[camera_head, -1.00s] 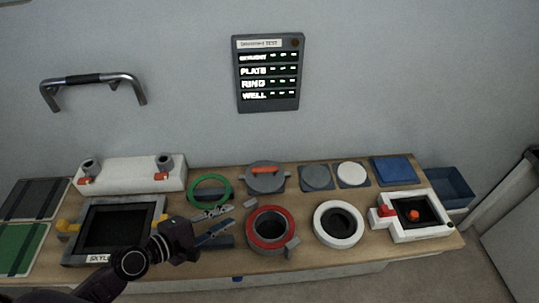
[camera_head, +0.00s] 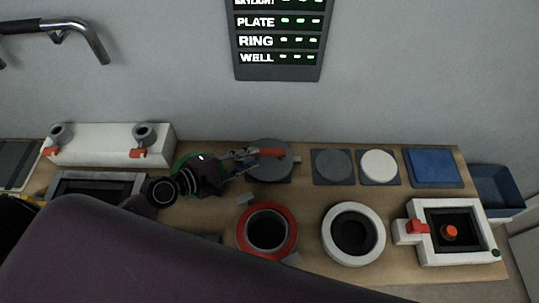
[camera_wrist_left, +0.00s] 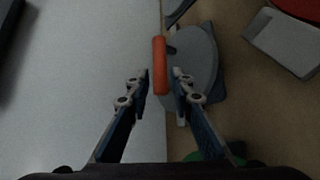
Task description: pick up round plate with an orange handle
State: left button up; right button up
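The round grey plate (camera_head: 272,171) lies at the back of the bench, with its orange handle (camera_head: 268,152) across its upper part. My left gripper (camera_head: 250,161) is at the plate's left side, close to the left end of the handle. In the left wrist view my left gripper (camera_wrist_left: 161,78) is open, and the orange handle (camera_wrist_left: 159,65) lies between and just beyond its fingertips. The grey plate (camera_wrist_left: 195,65) shows behind the right finger there. Whether a finger touches the handle cannot be told. My right gripper is in neither view.
A red ring (camera_head: 241,231) and a white ring (camera_head: 327,231) sit in front of the plate. Grey and white discs (camera_head: 379,164) lie to its right. A green ring (camera_head: 181,161) is partly under my left gripper.

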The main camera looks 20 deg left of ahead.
aim_at(264, 154)
pick_arm(q)
jog(key=shift+p+x, duration=0.6)
jog(key=shift+x, duration=2.45)
jog(key=shift+s+d, duration=0.1)
jog(key=shift+c, duration=0.6)
grip_shut()
jog(key=shift+r, duration=0.1)
